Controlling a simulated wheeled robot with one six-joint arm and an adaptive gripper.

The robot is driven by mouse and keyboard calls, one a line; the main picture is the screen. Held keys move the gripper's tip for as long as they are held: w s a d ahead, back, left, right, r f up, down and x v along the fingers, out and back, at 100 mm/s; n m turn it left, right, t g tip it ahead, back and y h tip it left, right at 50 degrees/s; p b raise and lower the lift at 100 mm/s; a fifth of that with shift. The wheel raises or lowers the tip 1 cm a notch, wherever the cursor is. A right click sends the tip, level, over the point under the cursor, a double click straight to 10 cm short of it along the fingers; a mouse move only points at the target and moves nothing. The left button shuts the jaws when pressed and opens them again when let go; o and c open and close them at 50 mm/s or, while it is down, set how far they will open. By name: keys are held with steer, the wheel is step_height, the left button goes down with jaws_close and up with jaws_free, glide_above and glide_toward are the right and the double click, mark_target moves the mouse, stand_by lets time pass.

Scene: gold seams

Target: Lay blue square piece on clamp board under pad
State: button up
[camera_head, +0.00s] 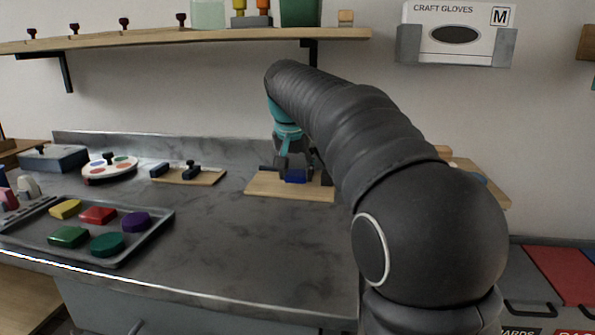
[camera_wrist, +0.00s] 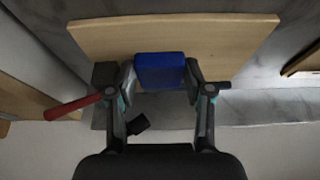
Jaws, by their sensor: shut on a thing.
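My gripper (camera_wrist: 161,78) is shut on the blue square piece (camera_wrist: 160,66), one finger on each side of it. In the head view the blue piece (camera_head: 295,176) is over the wooden clamp board (camera_head: 262,187), below my gripper (camera_head: 292,167). In the wrist view it overlaps the clamp board (camera_wrist: 220,36); I cannot tell whether it touches the board. A dark clamp block (camera_wrist: 105,74) and a red handle (camera_wrist: 72,107) show left of my fingers. A small black part (camera_wrist: 138,124), possibly the pad, shows between them. My arm hides part of the clamp in the head view.
A grey tray (camera_head: 153,238) of coloured pieces stands at the left front. Behind it are a white round palette (camera_head: 110,168) and a smaller board (camera_head: 208,178) with dark fittings. The counter (camera_head: 240,245) front is clear. A shelf (camera_head: 200,37) hangs above.

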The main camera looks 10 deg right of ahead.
mark_target(297, 171)
steer(key=shift+w+d+f, duration=0.2)
steer(key=shift+w+d, duration=0.1)
steer(key=shift+w, duration=0.35)
steer(key=shift+w+d+f, duration=0.2)
steer(key=shift+w+d, duration=0.05)
steer(key=shift+w, duration=0.35)
steer(key=shift+f, duration=0.4)
steer(key=shift+f, duration=0.15)
steer(key=o, duration=1.3)
steer(key=p+v, duration=0.1)
steer(key=v, duration=1.1)
steer(key=shift+s+p, duration=0.15)
steer(key=shift+p, duration=0.2)
steer(key=shift+a, duration=0.15)
